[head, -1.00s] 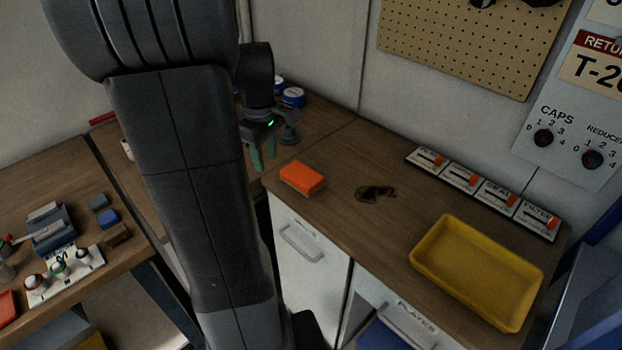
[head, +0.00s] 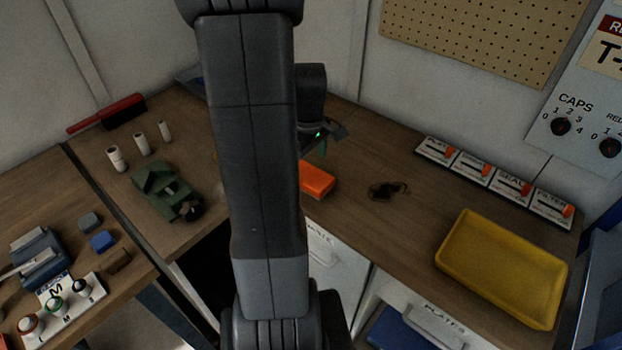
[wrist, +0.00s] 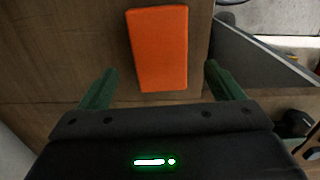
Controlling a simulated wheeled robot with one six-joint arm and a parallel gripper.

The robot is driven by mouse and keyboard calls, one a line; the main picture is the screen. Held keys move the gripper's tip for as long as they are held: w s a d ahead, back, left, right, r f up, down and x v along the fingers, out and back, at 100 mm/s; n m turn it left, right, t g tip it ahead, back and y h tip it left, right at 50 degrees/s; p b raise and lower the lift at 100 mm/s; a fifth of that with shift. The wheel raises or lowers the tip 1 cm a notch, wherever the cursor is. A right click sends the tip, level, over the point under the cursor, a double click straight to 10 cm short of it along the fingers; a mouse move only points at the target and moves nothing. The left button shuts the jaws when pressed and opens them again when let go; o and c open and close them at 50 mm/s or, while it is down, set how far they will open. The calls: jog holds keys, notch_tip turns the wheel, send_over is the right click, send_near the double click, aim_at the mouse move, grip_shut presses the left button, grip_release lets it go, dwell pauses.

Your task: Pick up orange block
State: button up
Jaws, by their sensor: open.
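The orange block (head: 317,180) lies flat on the wooden counter, near its front edge, just right of my arm in the head view. In the wrist view the orange block (wrist: 158,50) sits ahead of the gap between my fingers, its near end close to the fingertips. My gripper (wrist: 160,85) is open and empty, with one green finger on each side of the block's line. In the head view my gripper is mostly hidden behind my arm; a green finger shows just behind the block. The height of the fingers above the counter is hard to tell.
A yellow tray (head: 504,268) stands on the counter at right, with a row of labelled switches (head: 495,182) behind it. A small dark object (head: 388,190) lies right of the block. A green device (head: 166,191) and white cylinders (head: 142,145) are on the left counter.

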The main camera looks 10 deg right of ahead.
aim_at(310, 175)
jog(key=f, duration=0.4)
jog(key=shift+s+d+p, duration=0.2)
jog(key=shift+s+p, duration=0.05)
jog(key=shift+p, duration=0.15)
jog(key=shift+f, duration=0.6)
jog(key=c, duration=1.1)
